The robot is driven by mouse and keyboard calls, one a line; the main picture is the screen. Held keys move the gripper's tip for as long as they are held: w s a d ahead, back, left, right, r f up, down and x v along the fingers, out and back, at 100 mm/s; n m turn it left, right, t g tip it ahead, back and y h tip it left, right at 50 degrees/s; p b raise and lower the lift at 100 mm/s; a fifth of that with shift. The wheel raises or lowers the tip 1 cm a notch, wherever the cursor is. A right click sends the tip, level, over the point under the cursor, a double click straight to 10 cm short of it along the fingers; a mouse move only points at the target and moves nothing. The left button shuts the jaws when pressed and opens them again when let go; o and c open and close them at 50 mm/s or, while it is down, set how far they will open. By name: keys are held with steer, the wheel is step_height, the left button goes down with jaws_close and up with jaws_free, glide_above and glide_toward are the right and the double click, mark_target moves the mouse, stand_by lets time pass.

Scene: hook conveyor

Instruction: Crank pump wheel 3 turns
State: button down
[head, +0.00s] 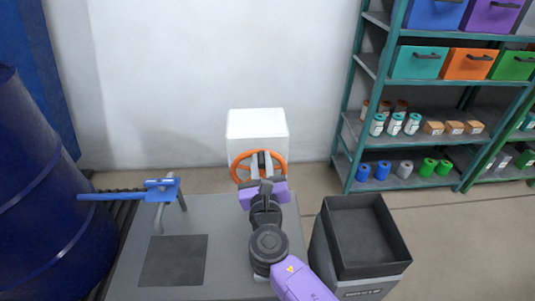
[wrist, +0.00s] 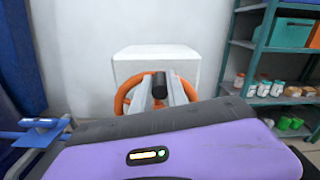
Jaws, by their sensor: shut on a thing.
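The orange pump wheel (head: 236,165) stands upright on the front of a white box-shaped pump housing (head: 257,123), past the far edge of the grey table. My gripper (head: 262,158) reaches the wheel, with its two grey fingers in front of the rim. In the wrist view, the fingers (wrist: 161,90) close around a dark crank handle (wrist: 160,82) near the top of the orange wheel (wrist: 123,97). The gripper's purple body hides the lower part of the wheel there.
A blue-handled tool on a stand (head: 161,184) is at the table's left, by a blue barrel (head: 40,190). The grey table (head: 210,215) has a dark square mat (head: 173,261). A dark open bin (head: 335,262) stands right. A green shelf (head: 352,150) holds bins and cans.

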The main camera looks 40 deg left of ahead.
steer(key=shift+s+a+f+n+p, duration=0.1)
steer(key=shift+s+a+n+p, duration=0.2)
steer(key=shift+n+p, duration=0.25)
steer(key=c, duration=1.3)
jaws_free()
steer(key=shift+d, duration=0.1)
steer(key=shift+s+d, duration=0.25)
steer(key=shift+d, duration=0.05)
steer(key=p+v, duration=0.1)
steer(key=v, duration=0.6)
